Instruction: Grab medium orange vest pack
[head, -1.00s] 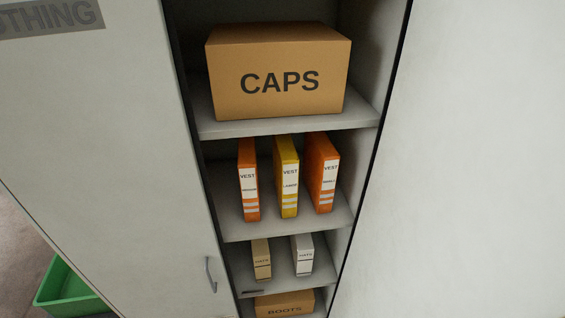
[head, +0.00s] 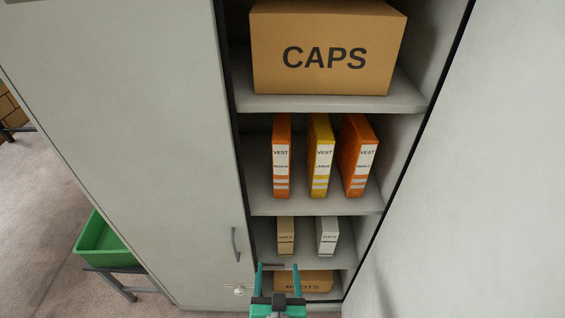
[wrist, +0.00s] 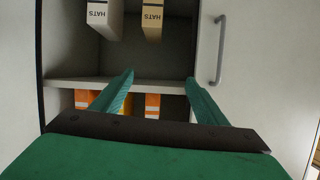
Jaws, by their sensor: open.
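The medium orange vest pack (head: 282,160) stands upright at the left of the vest row on the middle shelf. Its small label seems to read MEDIUM. A yellow vest pack (head: 320,160) and another orange vest pack (head: 358,160) stand to its right. My gripper (head: 278,267) is open and empty, low in front of the cabinet and below the vest shelf in the head view. The wrist view is upside down; there, part of the medium pack (wrist: 152,106) shows beyond the gap between my fingers (wrist: 159,77), partly hidden by the gripper.
A CAPS box (head: 328,50) fills the shelf above. Two hats packs, tan (head: 286,235) and white (head: 327,236), stand below, with a BOOTS box (head: 305,282) underneath. A closed door (head: 160,140) with a handle is left. A green bin (head: 104,245) stands beyond it.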

